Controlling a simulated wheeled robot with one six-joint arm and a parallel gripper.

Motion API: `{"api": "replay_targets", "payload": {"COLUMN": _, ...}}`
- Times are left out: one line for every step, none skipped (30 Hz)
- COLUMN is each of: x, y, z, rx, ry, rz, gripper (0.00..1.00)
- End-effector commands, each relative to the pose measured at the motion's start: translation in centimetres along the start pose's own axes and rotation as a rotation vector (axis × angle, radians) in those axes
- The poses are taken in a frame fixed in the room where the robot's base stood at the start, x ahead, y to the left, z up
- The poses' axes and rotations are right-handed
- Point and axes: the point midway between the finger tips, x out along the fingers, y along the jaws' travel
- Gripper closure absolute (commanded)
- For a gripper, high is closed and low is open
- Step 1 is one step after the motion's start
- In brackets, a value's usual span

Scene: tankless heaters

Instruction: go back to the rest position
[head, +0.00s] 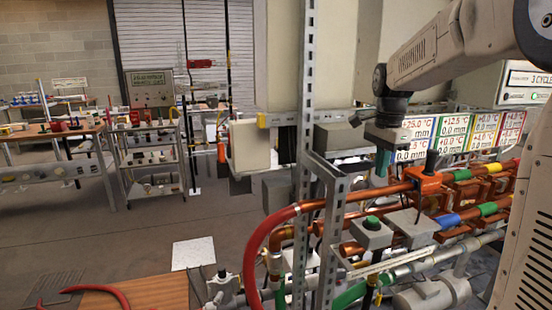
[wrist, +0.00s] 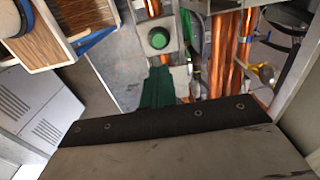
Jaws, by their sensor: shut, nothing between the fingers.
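My gripper (head: 383,162) hangs from my arm at the right of the head view, pointing down above the copper pipes. Its teal fingers are together with nothing visible between them. In the wrist view the green fingers (wrist: 157,88) show at the centre, beyond the dark edge of the gripper body. A green button on a grey box (head: 372,223) sits below and slightly left of the gripper, apart from it. The button also shows in the wrist view (wrist: 158,39).
Copper pipes (head: 395,189) with coloured bands run below my gripper. A grey perforated metal post (head: 306,100) stands to its left. Display panels (head: 450,133) are behind it. A red hose (head: 262,245) curves down at the front. Open floor (head: 150,230) lies to the left.

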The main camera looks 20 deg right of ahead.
Motion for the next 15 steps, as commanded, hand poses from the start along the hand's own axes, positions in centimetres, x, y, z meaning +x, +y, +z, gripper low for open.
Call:
{"api": "replay_targets", "payload": {"x": 0.0, "y": 0.0, "z": 0.0, "rx": -0.005, "ry": 0.0, "rz": 0.0, "gripper": 1.0}}
{"api": "replay_targets", "payload": {"x": 0.0, "y": 0.0, "z": 0.0, "rx": -0.013, "ry": 0.0, "rz": 0.0, "gripper": 1.0}}
{"api": "replay_targets", "payload": {"x": 0.0, "y": 0.0, "z": 0.0, "rx": -0.032, "ry": 0.0, "rz": 0.0, "gripper": 1.0}}
{"api": "replay_targets", "payload": {"x": 0.0, "y": 0.0, "z": 0.0, "rx": -0.052, "ry": 0.0, "rz": -0.001, "gripper": 1.0}}
{"api": "replay_targets", "payload": {"x": 0.0, "y": 0.0, "z": 0.0, "rx": -0.079, "ry": 0.0, "rz": -0.001, "gripper": 1.0}}
{"api": "replay_targets", "payload": {"x": 0.2, "y": 0.1, "z": 0.0, "rx": -0.121, "ry": -0.001, "rz": 0.003, "gripper": 1.0}}
{"api": "replay_targets", "payload": {"x": 0.6, "y": 0.4, "z": 0.1, "rx": -0.158, "ry": -0.005, "rz": 0.011, "gripper": 1.0}}
{"api": "replay_targets", "payload": {"x": 1.2, "y": 0.7, "z": 0.3, "rx": -0.2, "ry": -0.011, "rz": 0.022, "gripper": 1.0}}
{"api": "replay_targets", "payload": {"x": 1.8, "y": 1.4, "z": 0.6, "rx": -0.26, "ry": -0.019, "rz": 0.034, "gripper": 1.0}}
{"api": "replay_targets", "payload": {"x": 2.0, "y": 2.1, "z": 0.9, "rx": -0.31, "ry": -0.023, "rz": 0.04, "gripper": 1.0}}
{"api": "replay_targets", "payload": {"x": 2.3, "y": 2.9, "z": 1.4, "rx": -0.362, "ry": -0.028, "rz": 0.044, "gripper": 1.0}}
{"api": "replay_targets", "payload": {"x": 2.4, "y": 4.0, "z": 2.2, "rx": -0.437, "ry": -0.032, "rz": 0.049, "gripper": 1.0}}
{"api": "replay_targets", "payload": {"x": 2.6, "y": 4.9, "z": 2.9, "rx": -0.496, "ry": -0.036, "rz": 0.052, "gripper": 1.0}}
{"api": "replay_targets", "payload": {"x": 2.7, "y": 5.8, "z": 3.7, "rx": -0.555, "ry": -0.039, "rz": 0.053, "gripper": 1.0}}
{"api": "replay_targets", "payload": {"x": 2.7, "y": 7.0, "z": 4.6, "rx": -0.628, "ry": -0.041, "rz": 0.054, "gripper": 1.0}}
